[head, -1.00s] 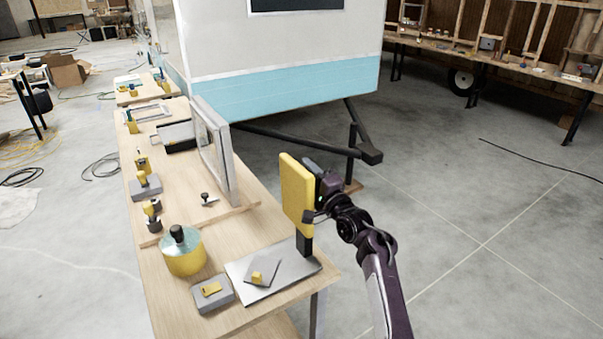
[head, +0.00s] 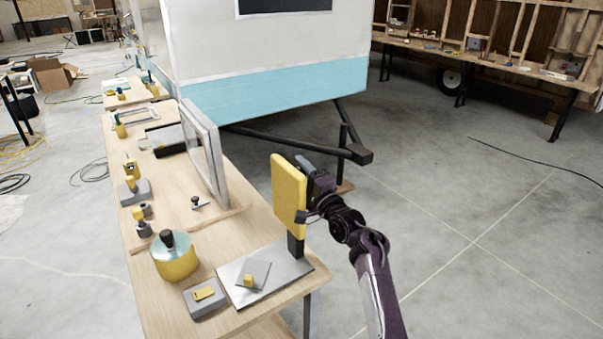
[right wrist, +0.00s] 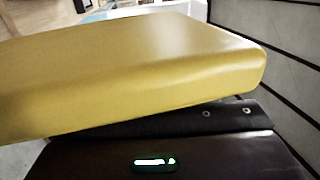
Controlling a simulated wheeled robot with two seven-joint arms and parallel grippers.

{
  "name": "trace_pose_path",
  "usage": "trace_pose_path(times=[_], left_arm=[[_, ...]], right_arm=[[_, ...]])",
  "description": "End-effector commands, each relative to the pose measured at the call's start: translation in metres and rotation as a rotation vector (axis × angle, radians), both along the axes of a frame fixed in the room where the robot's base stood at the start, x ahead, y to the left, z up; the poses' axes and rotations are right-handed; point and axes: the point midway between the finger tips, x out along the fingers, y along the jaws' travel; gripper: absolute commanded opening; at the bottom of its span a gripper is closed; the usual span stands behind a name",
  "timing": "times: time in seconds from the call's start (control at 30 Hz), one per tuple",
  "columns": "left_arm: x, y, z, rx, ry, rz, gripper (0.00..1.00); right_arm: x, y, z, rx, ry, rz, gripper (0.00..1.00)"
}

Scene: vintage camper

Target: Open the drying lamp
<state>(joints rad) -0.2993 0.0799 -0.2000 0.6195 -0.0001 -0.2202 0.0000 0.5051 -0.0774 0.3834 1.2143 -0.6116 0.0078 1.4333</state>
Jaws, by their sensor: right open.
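The drying lamp is a yellow upright panel (head: 289,195) on a short black post (head: 295,244). The post rises from a flat silver base plate (head: 232,275) at the near right corner of the wooden bench. My right gripper (head: 308,202) is open at the right side of the panel; its far finger is partly hidden behind the panel. In the right wrist view the yellow panel (right wrist: 150,70) fills the upper middle, very close to the gripper. I cannot tell whether the fingers touch it. My left gripper is not in view.
A yellow pot (head: 175,260) with a black knob and a grey box (head: 204,299) stand left of the lamp. A framed window (head: 205,155) stands upright farther back. The camper (head: 270,85) and its black hitch (head: 358,154) are behind. Floor at right is clear.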

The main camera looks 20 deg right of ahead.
Motion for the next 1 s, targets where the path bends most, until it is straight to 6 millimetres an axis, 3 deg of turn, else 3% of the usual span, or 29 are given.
trace_pose_path(times=[0.17,0.6,1.0], left_arm=[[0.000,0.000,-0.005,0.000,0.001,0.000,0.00],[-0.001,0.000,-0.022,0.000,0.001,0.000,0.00],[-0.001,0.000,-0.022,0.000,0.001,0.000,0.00]], right_arm=[[-0.011,-0.003,-0.006,0.000,0.002,0.000,0.52],[-0.068,-0.020,-0.018,0.000,0.000,-0.001,0.52],[-0.073,-0.021,-0.017,0.000,0.000,-0.001,0.52]])
